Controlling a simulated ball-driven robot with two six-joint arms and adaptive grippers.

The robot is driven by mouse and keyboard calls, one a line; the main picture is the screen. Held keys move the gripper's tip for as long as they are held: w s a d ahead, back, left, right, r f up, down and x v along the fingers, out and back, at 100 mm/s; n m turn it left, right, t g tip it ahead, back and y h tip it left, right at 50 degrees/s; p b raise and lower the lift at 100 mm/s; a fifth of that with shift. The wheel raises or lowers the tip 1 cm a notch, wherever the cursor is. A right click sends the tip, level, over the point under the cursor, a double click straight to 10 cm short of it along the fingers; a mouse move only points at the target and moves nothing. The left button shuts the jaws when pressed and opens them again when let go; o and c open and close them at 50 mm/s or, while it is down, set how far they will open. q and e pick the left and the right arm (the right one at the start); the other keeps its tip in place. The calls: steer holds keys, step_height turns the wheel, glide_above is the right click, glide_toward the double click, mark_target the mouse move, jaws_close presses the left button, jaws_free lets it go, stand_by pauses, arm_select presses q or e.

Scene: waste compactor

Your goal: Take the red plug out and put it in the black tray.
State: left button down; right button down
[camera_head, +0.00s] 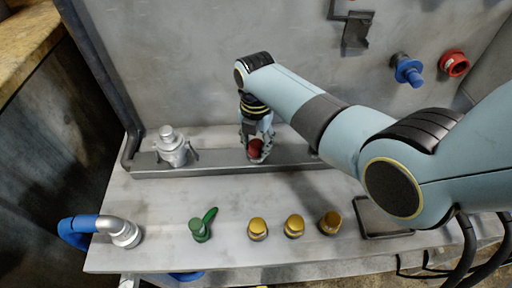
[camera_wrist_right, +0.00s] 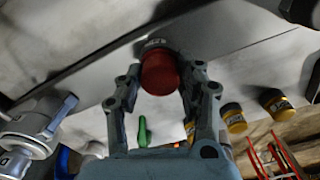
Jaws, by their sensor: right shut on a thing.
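The red plug (camera_head: 255,149) is at the back ledge of the bench, between the fingers of my right gripper (camera_head: 257,142). In the right wrist view the red plug (camera_wrist_right: 159,73) has a finger on each side, and its pale end meets the grey surface. My right gripper is shut on it. Whether the plug is still seated in its socket cannot be told. The black tray (camera_head: 370,236) is a dark-rimmed frame on the bench at right, partly hidden by my right arm. My left gripper is not in view.
Several yellow-capped fittings (camera_head: 258,229) and a green-handled valve (camera_head: 200,229) stand along the bench front. A silver fitting (camera_head: 173,147) is on the ledge at left. A blue fitting (camera_head: 407,70) and a red ring (camera_head: 453,63) are on the back wall. The bench middle is clear.

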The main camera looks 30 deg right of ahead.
steer(key=shift+n, duration=0.8)
steer(key=c, duration=0.8)
jaws_free()
steer(key=shift+c, duration=0.3)
steer(key=shift+m, duration=0.3)
